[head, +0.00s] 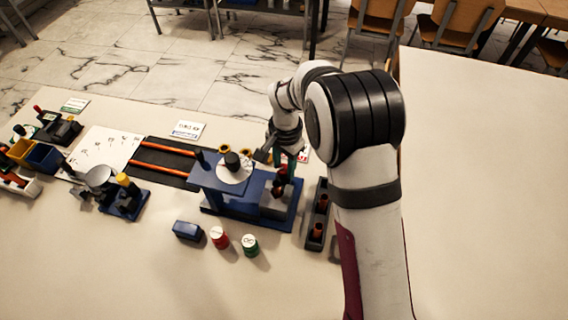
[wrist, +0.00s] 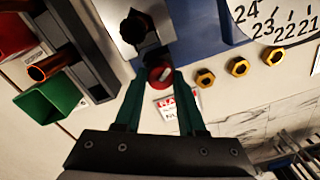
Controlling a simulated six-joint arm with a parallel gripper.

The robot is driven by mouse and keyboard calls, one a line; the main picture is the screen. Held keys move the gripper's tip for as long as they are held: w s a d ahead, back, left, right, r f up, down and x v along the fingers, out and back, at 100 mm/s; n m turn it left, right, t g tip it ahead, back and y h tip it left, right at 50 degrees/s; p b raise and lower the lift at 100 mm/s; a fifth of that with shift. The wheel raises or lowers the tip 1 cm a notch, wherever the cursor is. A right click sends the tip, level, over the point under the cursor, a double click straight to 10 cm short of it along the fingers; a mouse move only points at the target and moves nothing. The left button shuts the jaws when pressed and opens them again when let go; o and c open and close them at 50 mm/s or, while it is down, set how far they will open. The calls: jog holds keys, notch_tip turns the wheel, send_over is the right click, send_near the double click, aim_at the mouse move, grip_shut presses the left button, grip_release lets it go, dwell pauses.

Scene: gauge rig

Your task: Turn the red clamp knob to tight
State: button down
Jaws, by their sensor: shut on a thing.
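The red clamp knob (wrist: 160,73) sits at the edge of a grey block (wrist: 150,52) on the blue rig, between the green fingertips of my gripper (wrist: 160,82) in the wrist view. The fingers are shut on the knob from its left and right sides. In the head view my gripper (head: 284,172) points down at the right end of the blue rig (head: 232,211), with the red knob (head: 279,189) partly hidden at its tips. A pale mark shows on the knob's face. How far it is turned cannot be told.
A black knob (wrist: 134,27) stands on the grey block close to the fingers. A dark tray (head: 316,215) with copper pieces lies right of the rig. A round dial (head: 235,174) tops the rig. Red (head: 219,238) and green (head: 250,245) cylinders stand in front.

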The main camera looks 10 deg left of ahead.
jog(key=m, duration=0.5)
jog(key=shift+m, duration=0.4)
dwell(0.4)
jog(key=c, duration=0.5)
grip_release()
